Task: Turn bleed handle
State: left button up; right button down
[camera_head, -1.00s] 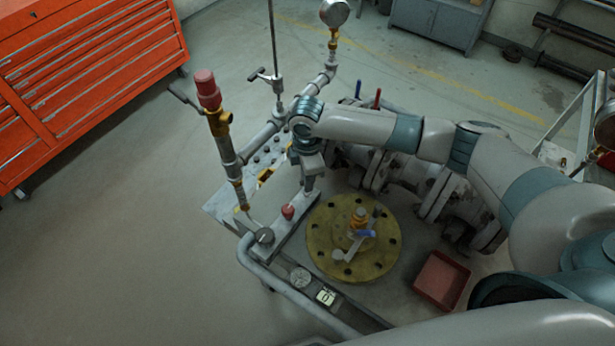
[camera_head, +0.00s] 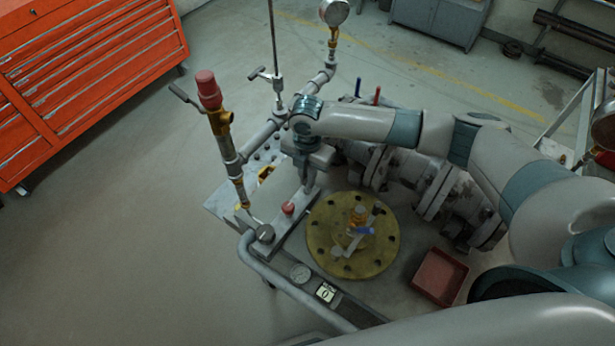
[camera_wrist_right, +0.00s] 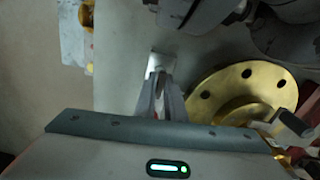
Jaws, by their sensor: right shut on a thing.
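My right gripper (camera_head: 307,183) points down over the grey bench, left of the yellow flange. Its fingers (camera_wrist_right: 160,95) are close together in the right wrist view and shut on the bleed handle, which they mostly hide. A bit of red shows between the fingers. In the head view a red knob (camera_head: 288,208) stands just below and left of the fingertips. A pale plate (camera_wrist_right: 157,62) lies beyond the tips. I cannot tell exactly where the fingers touch. My left gripper is out of view.
The yellow flange (camera_head: 325,262), with a blue-handled fitting (camera_head: 362,231), is close to the right. A red tray (camera_head: 440,277) lies further right. An upright pipe with a red cap (camera_head: 208,90) stands left. Grey pipework (camera_head: 385,170) runs behind.

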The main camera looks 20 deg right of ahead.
dwell(0.4)
jog(key=c, duration=1.8)
grip_release()
jog(key=shift+o, duration=0.2)
jog(key=shift+r, duration=0.15)
jog(key=shift+r+b, duration=0.3)
jog(key=shift+r, duration=0.25)
notch_tip(320, 180, up, 16)
jog(key=b, duration=0.4)
